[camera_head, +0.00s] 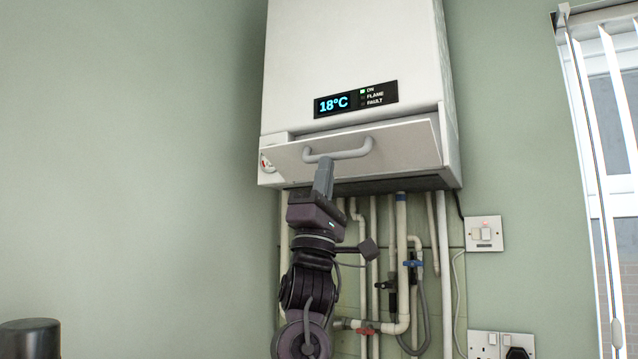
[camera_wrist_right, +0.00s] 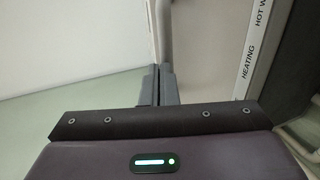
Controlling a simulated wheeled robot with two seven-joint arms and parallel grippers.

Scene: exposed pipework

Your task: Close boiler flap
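The white boiler (camera_head: 350,50) hangs on the green wall in the head view. Its flap (camera_head: 400,146), at the lower front, stands ajar and tilted out from the body. A grey handle (camera_head: 345,154) is on the flap's face; it also shows in the wrist view as a grey bar (camera_wrist_right: 163,32). My right gripper (camera_head: 324,164) points up at the handle from below, its tips overlapping the bar's left part. In the wrist view its fingers (camera_wrist_right: 159,72) are close together at the bar's end; I see no bar between them. My left gripper is out of view.
Several pipes (camera_head: 401,255) with valves run down the wall below the boiler, close behind my right arm. Switches (camera_head: 485,233) and sockets (camera_head: 500,346) are at the right, with a window (camera_head: 612,130) beyond. The wall left of the boiler is clear.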

